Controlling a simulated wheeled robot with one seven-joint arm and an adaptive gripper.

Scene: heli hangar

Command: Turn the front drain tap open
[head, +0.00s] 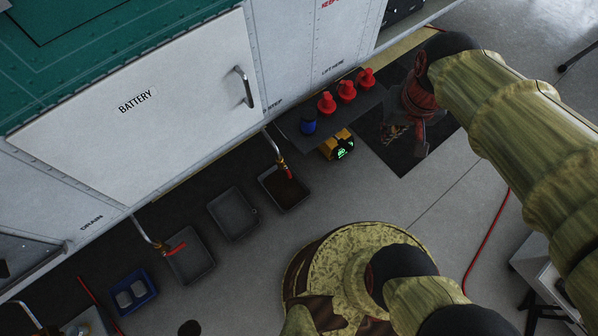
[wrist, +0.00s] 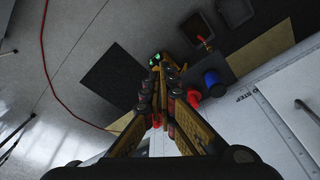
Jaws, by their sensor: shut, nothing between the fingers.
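Several drain pipes come down from the white aircraft side in the head view. One tap (head: 283,165), brass with a red handle, hangs over a tray with dark contents. Another tap (head: 162,248) has a red handle sticking out to the right above an empty-looking tray. A third pipe (head: 22,311) is partly cut off at lower left. I cannot tell which is the front one. My gripper (head: 420,148) is right of the taps, above the dark mat, touching none. In the wrist view my gripper (wrist: 163,65) is shut and empty; a tap (wrist: 205,43) shows beyond it.
A grey shelf (head: 357,118) juts from the aircraft side between the right tap and my gripper, carrying red plugs (head: 347,91) and a blue cylinder (head: 308,123). A yellow device (head: 337,144) stands below. Trays (head: 233,213) line the floor. A red hose (head: 487,235) lies at right.

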